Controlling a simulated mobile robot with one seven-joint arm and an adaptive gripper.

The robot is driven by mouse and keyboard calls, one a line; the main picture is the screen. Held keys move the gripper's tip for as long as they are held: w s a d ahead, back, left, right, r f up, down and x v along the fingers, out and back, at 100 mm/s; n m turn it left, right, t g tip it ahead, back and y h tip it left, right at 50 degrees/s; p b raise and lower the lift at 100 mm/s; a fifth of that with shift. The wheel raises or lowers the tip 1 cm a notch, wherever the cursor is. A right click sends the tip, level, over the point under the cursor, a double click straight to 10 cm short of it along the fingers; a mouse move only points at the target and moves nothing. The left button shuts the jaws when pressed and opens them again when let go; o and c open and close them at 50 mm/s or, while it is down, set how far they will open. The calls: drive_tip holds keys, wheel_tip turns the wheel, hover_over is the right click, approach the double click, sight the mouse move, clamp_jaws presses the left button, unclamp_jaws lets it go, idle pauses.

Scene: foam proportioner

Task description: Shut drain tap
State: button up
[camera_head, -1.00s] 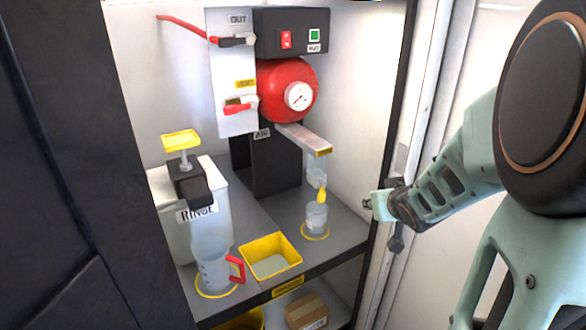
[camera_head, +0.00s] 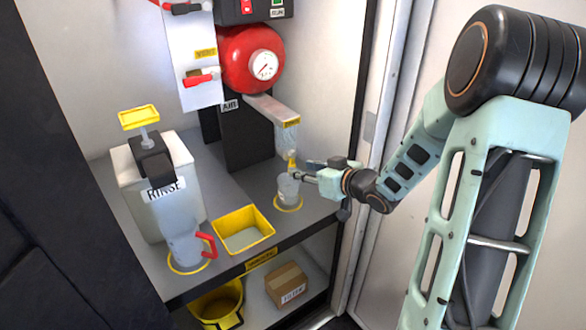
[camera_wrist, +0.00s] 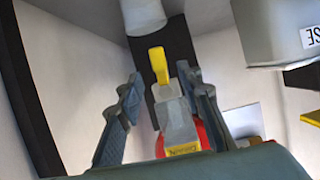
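The drain tap's yellow lever (camera_head: 292,158) hangs below the end of the grey sloping chute (camera_head: 272,108), just above a clear cup (camera_head: 288,188). In the wrist view the yellow lever (camera_wrist: 159,65) stands out beyond a grey body with a yellow DRAIN label (camera_wrist: 185,149). My gripper (camera_head: 308,170) is at the right of the lever in the head view. In the wrist view my gripper (camera_wrist: 159,78) is open, with one finger on each side of the tap. Gaps show between lever and fingers. The tap's lower part is partly hidden in the head view.
The cup stands in a yellow ring on the shelf. A yellow tray (camera_head: 243,232), a jug with a red handle (camera_head: 188,245) and the white RINSE tank (camera_head: 160,188) stand left. The red tank (camera_head: 252,60) is above. The cabinet's right frame (camera_head: 372,130) is close to my arm.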

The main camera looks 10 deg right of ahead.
sight(292, 163)
drive_tip(key=b+x, duration=0.1)
drive_tip(key=x, duration=0.5)
drive_tip(key=shift+w+a+f, duration=0.1)
drive_tip(key=shift+w+f, duration=0.15)
drive_tip(key=shift+w, duration=0.05)
clamp_jaws()
